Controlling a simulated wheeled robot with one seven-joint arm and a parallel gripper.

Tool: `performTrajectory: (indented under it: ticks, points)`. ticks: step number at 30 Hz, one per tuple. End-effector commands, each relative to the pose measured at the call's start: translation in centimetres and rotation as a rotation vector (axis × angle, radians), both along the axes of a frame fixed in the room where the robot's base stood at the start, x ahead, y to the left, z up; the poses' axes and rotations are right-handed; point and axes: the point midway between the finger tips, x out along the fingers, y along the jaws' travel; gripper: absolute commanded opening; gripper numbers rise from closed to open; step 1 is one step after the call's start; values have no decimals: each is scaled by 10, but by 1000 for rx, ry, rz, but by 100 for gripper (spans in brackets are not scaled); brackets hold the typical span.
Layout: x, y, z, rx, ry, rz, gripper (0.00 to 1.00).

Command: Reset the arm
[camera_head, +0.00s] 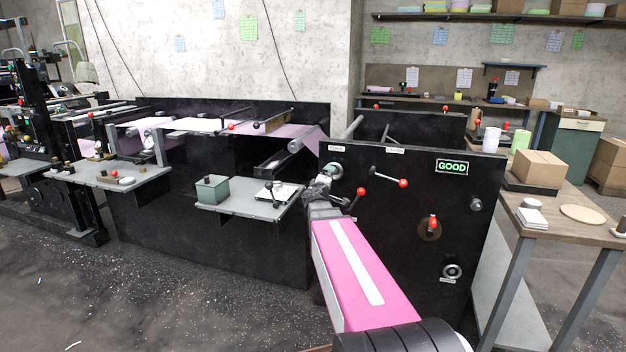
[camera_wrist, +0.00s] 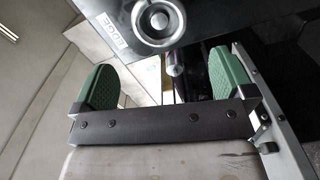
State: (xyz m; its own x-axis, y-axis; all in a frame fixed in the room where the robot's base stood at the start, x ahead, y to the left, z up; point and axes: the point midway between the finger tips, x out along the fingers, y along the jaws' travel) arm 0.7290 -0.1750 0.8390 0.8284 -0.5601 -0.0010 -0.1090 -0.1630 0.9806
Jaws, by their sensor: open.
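My gripper (camera_wrist: 163,64) is open in the wrist view, its two green padded fingers wide apart with nothing between them. A round metal knob (camera_wrist: 161,19) with a label reading EDGE lies just beyond the fingertips, and they appear apart from it. In the head view my pink arm reaches forward from the bottom. Its grey end with my gripper (camera_head: 322,189) is beside the left edge of the black machine panel (camera_head: 385,235), close to a round metal fitting (camera_head: 335,169). The fingers are too small there to make out.
Left of my arm is a grey shelf (camera_head: 240,207) with a green box (camera_head: 212,189). A table with a cardboard box (camera_head: 540,168) stands right. Floor is open front left.

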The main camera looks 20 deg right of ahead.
Motion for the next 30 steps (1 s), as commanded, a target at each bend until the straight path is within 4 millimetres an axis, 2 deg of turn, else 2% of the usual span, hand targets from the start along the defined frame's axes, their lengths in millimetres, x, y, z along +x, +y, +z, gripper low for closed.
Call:
performTrajectory:
  ticks: [5, 8, 11, 15, 20, 26, 30]
  points:
    - [-3, 0, -4, 18, 2, -11, 100]
    - [-11, 0, -15, 72, 7, -45, 100]
    - [-25, -1, -35, 163, 24, -104, 100]
    - [-52, 3, -73, 327, 75, -209, 100]
    - [-90, 17, -126, 538, 181, -336, 100]
    - [-144, 54, -191, 811, 375, -476, 100]
    - [-184, 92, -228, 1000, 543, -548, 100]
